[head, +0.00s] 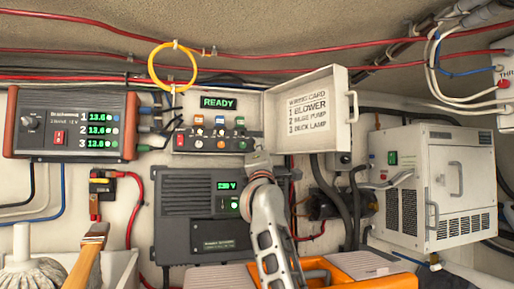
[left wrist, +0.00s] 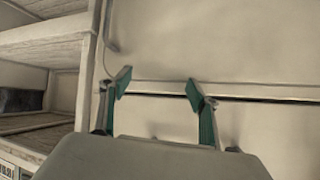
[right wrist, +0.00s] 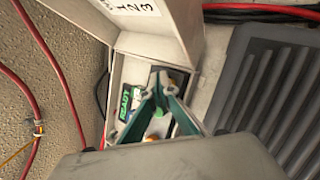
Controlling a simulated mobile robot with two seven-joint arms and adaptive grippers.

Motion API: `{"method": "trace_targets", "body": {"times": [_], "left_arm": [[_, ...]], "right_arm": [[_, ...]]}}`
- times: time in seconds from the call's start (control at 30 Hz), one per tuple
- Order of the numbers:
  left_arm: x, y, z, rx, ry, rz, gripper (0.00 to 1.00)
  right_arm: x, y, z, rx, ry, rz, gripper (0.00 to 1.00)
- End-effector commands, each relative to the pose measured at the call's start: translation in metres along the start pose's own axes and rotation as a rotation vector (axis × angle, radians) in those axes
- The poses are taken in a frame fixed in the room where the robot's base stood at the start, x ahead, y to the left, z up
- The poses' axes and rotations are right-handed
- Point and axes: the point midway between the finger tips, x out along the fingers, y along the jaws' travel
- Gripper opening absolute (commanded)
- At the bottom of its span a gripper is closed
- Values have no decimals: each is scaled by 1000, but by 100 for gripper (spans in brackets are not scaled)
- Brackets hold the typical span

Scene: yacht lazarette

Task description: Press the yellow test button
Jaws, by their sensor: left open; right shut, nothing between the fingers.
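A small control box (head: 218,152) with a lit green READY display (head: 219,103) is on the wall in the head view, with small coloured labels and a row of buttons. I cannot tell which button is the yellow test one. My right gripper (head: 258,160) is at the box's lower right corner. In the right wrist view its fingers (right wrist: 160,82) are shut and empty, pointing into the box and covering part of the panel; contact cannot be told. My left gripper (left wrist: 157,80) is open and empty before a pale panel, outside the head view.
The box's lid (head: 312,108), with a wiring card, stands open to the right. A charger (head: 70,123) is at left, a dark grey unit (head: 190,215) below, and a white cabinet (head: 438,185) at right.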

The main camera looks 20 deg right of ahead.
Motion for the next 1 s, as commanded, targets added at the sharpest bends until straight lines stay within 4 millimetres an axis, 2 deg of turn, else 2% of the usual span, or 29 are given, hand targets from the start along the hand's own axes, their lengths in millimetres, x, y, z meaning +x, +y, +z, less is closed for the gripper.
{"method": "trace_targets", "body": {"times": [1.0], "left_arm": [[1,1,3,0,-2,0,61]], "right_arm": [[6,-3,-3,1,0,0,0]]}}
